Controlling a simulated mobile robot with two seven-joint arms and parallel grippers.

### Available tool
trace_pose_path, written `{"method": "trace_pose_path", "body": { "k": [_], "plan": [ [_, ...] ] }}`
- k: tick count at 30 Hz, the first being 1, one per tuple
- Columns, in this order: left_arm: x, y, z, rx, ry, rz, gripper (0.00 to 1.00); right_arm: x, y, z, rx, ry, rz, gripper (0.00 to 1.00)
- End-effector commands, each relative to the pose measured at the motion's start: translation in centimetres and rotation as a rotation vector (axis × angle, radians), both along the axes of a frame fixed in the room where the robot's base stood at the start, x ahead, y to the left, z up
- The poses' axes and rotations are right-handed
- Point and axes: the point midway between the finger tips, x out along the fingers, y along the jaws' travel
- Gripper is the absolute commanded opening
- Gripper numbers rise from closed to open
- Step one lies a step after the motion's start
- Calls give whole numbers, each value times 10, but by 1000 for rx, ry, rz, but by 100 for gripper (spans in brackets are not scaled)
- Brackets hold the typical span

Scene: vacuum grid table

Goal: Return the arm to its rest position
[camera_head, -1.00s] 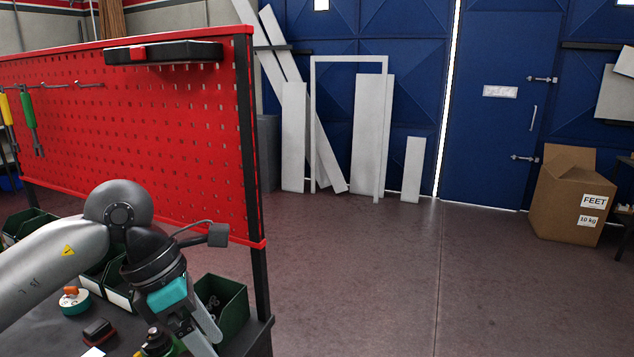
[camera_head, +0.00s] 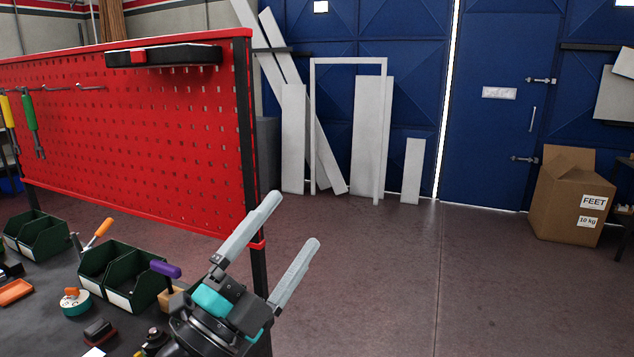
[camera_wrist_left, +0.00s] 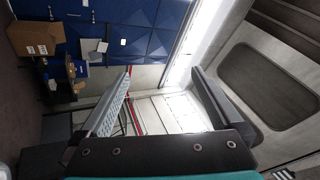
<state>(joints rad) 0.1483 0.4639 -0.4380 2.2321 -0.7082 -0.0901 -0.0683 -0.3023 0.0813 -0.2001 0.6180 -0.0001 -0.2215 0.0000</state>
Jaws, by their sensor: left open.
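My left gripper (camera_head: 293,232) stands in the lower middle of the head view, in front of the table's right end. Its two long grey fingers point up and to the right, wide apart, with nothing between them. In the left wrist view the fingers (camera_wrist_left: 165,95) are also spread and empty, with the room tilted on its side behind them. Most of my left arm is below the head view's lower edge. My right gripper is in neither view.
The dark table (camera_head: 40,310) at left holds green bins (camera_head: 118,275), an orange-handled tool (camera_head: 98,232) and small parts. A red pegboard (camera_head: 130,140) rises behind it. A cardboard box (camera_head: 570,195) stands far right. The floor (camera_head: 400,290) between is clear.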

Motion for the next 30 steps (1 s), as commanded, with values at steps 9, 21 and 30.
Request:
{"method": "trace_pose_path", "body": {
  "k": [9, 21, 30],
  "plan": [
    [9, 92, -139, -404, 704, 369, 100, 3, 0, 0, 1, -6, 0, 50],
    [-132, 128, -318, -647, 1574, 739, 100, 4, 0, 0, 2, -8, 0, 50],
    [-217, 121, -374, -670, 1934, 867, 100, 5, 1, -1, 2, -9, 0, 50]
  ]
}}
